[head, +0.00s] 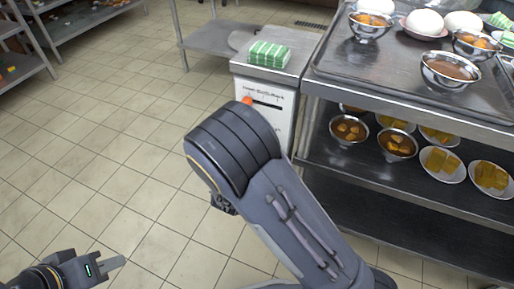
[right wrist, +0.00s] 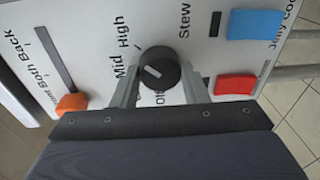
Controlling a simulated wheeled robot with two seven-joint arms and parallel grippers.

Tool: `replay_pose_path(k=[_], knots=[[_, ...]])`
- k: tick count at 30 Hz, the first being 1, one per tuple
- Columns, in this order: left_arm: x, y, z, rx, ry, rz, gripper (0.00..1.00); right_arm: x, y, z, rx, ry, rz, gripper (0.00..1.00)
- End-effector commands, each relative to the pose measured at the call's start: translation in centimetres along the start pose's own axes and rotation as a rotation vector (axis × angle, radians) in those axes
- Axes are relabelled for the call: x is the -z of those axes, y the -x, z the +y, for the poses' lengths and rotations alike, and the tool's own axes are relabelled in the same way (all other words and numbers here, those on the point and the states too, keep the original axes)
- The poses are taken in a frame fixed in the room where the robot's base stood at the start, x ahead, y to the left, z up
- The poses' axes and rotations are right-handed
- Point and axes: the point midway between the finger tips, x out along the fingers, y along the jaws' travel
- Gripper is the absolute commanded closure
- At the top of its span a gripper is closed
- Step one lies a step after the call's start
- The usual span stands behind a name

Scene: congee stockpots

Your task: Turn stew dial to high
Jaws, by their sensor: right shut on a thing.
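The black stew dial (right wrist: 158,72) is on a white panel (right wrist: 100,22), with the word Stew above and to its right. High, Mid and Off labels surround it. Its pale pointer mark slants to the upper left, on the Mid and High side; the exact setting is hard to tell. My right gripper (right wrist: 158,90) has one finger on each side of the dial and is shut on it. In the head view my right arm hides that gripper and the dial. My left gripper (head: 112,263) is far from the panel at the lower left; its finger opening is unclear.
An orange slider (right wrist: 72,103), a blue button (right wrist: 256,24) and a red button (right wrist: 235,86) flank the dial. Green-striped towels (head: 268,53) lie on the unit. A metal shelf cart (head: 400,108) with bowls stands right. Tiled floor is clear at left.

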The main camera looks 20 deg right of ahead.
Motion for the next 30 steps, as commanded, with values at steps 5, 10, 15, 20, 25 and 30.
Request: replay_pose_path(k=[5,10,15,20,25,30], knots=[[-0.33,-0.66,-0.31,0.0,0.0,0.0,0.76,-0.11,0.0,-0.23,0.0,-0.037,0.001,0.82],[-0.36,-0.73,-0.33,0.0,0.0,0.0,0.76,-0.11,0.01,-0.12,0.0,-0.048,0.002,0.82],[-0.35,-0.7,-0.32,0.0,0.0,0.0,0.76,-0.11,0.01,-0.1,0.0,-0.049,0.002,0.82],[-0.35,-0.71,-0.32,0.0,0.0,0.0,0.76,-0.12,0.01,-0.1,0.0,-0.048,0.001,0.56],[-0.35,-0.71,-0.32,0.0,0.0,0.0,0.76,-0.08,0.01,-0.07,-0.001,-0.048,0.002,0.38],[-0.35,-0.7,-0.32,0.0,0.0,0.0,0.76,-0.05,0.0,-0.04,-0.002,-0.047,0.003,0.38]])
